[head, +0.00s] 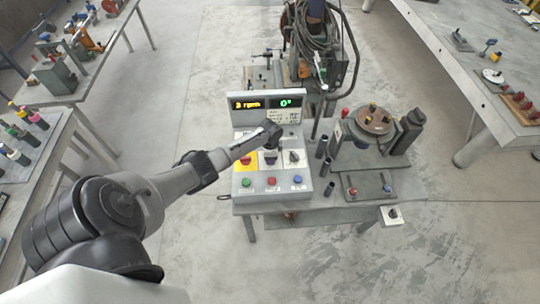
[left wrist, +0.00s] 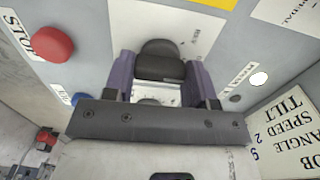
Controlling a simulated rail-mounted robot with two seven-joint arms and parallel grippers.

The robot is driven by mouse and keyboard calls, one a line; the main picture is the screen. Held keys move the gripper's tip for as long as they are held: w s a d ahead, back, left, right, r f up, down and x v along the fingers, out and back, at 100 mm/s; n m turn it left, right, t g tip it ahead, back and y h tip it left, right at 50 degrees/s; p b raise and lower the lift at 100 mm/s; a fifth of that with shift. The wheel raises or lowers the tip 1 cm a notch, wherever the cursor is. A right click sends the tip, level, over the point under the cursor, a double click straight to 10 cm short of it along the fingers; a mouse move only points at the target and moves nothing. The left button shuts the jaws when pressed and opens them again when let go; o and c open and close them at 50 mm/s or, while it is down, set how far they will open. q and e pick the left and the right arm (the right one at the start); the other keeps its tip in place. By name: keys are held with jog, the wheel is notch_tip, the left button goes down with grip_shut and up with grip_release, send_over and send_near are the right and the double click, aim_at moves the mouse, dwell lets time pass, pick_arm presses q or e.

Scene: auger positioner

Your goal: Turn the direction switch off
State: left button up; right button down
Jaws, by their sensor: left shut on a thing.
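The control panel (head: 284,186) stands on the table, with two lit displays at its top. My left gripper (head: 270,150) reaches onto the middle knob of the panel's upper row. In the left wrist view, the purple fingers of my gripper (left wrist: 160,82) stand on both sides of this black knob (left wrist: 160,46), shut on it. A white plate shows around the knob. My right gripper is not in view.
A red knob on yellow (head: 246,160) is left of my gripper. The positioner with a round table (head: 374,120) stands to the right. Clear floor lies in front.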

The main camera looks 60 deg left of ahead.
pick_arm(q)
jog(key=o, duration=0.9)
jog(key=shift+r, duration=0.1)
jog(key=shift+r+p, duration=0.55)
jog(key=shift+r, duration=6.25)
